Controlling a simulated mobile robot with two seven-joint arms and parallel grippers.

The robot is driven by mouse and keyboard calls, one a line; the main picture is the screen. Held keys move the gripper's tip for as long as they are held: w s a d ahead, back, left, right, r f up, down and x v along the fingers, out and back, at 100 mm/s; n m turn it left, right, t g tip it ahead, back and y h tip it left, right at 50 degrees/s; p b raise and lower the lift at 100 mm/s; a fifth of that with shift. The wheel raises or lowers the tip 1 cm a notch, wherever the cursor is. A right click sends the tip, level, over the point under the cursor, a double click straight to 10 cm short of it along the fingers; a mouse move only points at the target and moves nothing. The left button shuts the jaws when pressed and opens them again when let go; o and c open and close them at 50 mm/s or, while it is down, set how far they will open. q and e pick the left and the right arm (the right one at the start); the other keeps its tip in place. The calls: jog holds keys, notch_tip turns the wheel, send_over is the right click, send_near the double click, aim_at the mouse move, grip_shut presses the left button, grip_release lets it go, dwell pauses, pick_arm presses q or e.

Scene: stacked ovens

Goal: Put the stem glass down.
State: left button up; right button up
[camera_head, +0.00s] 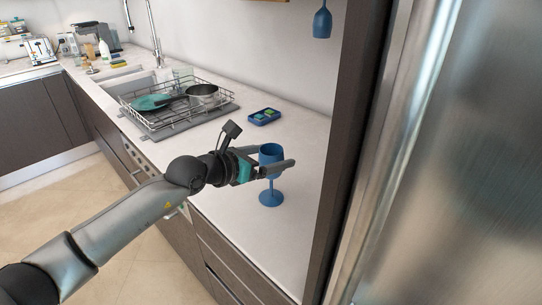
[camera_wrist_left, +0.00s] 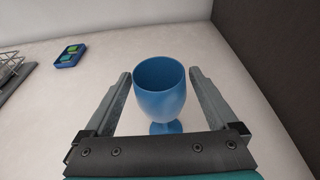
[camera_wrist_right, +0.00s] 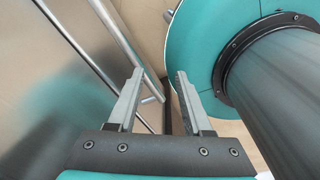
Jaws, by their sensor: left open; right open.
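The blue stem glass (camera_head: 271,197) stands upright on the pale countertop (camera_head: 228,196), near its front edge. My left gripper (camera_head: 278,168) is around the upper part of the glass. In the left wrist view the glass (camera_wrist_left: 160,88) is between the two open fingers of the left gripper (camera_wrist_left: 161,95), with a gap visible on each side. My right gripper (camera_wrist_right: 158,90) is open and empty in the right wrist view. It does not show in the head view.
A small blue tray (camera_head: 264,117) with green items lies behind the glass. A dish rack (camera_head: 178,103) with a pan (camera_head: 203,92) stands further left. A dark panel (camera_head: 345,150) and a steel fridge (camera_head: 440,180) bound the right. Another blue glass (camera_head: 322,22) hangs above.

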pick_arm(q)
jog(key=shift+r, duration=0.25)
jog(key=p+v, duration=0.1)
jog(key=v, duration=1.1)
